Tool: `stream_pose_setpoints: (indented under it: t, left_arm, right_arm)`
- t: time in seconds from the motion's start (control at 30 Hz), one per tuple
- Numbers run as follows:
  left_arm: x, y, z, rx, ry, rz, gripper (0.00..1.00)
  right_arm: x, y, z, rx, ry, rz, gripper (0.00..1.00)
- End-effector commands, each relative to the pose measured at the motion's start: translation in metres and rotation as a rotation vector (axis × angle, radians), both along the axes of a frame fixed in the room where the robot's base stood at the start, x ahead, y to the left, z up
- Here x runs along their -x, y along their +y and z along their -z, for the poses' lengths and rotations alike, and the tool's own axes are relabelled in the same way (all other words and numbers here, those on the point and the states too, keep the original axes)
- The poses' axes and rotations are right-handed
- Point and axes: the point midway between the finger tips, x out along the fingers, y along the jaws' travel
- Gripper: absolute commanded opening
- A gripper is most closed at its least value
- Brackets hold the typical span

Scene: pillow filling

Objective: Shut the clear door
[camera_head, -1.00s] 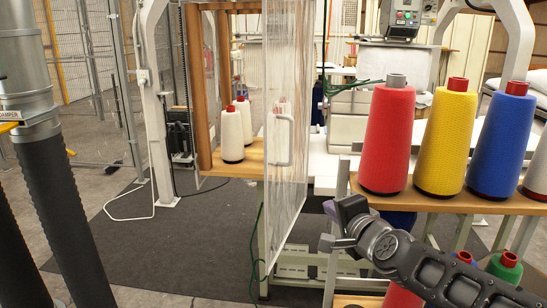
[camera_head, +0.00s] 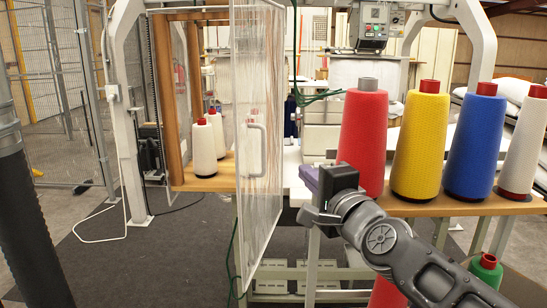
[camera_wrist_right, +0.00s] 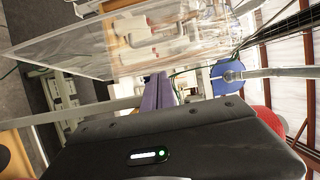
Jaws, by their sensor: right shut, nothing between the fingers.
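The clear door (camera_head: 262,205) stands open, swung out toward me from the wooden-framed cabinet. It carries a pale vertical handle (camera_head: 255,150). The door also shows in the right wrist view (camera_wrist_right: 75,52), across the upper left. My right gripper (camera_head: 309,180) is shut and empty, with purple fingertips. In the head view it appears right of the door and a little lower than the handle, apart from the handle. In the right wrist view its purple fingers (camera_wrist_right: 155,92) appear below the door panel. My left gripper is out of view.
Red (camera_head: 362,135), yellow (camera_head: 420,145), blue (camera_head: 475,140) and white (camera_head: 524,145) thread cones stand on a wooden shelf (camera_head: 440,207) close to my right arm. White cones (camera_head: 204,150) stand inside the cabinet (camera_head: 176,100). Dark floor (camera_head: 150,260) left of the door is clear.

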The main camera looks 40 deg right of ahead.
Motion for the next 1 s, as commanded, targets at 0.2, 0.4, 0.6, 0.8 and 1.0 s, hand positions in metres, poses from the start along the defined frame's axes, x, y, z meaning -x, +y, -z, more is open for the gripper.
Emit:
stream_pose_setpoints:
  t: [0.2,0.4,0.6,0.8,1.0]
  left_arm:
    - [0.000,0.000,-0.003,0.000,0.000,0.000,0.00]
    - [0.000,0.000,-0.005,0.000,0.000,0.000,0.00]
    - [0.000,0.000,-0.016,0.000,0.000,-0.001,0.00]
    - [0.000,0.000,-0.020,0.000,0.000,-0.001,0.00]
    - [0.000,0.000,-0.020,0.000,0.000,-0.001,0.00]
  right_arm:
    - [-0.034,-0.008,0.001,-0.001,0.003,-0.004,0.00]
    - [-0.074,-0.020,0.001,0.000,0.003,-0.003,0.00]
    - [-0.104,-0.013,-0.001,0.002,0.004,-0.002,0.00]
    - [-0.118,-0.006,0.001,0.001,0.001,0.000,0.00]
    - [-0.119,-0.004,0.001,0.001,-0.001,0.000,0.00]
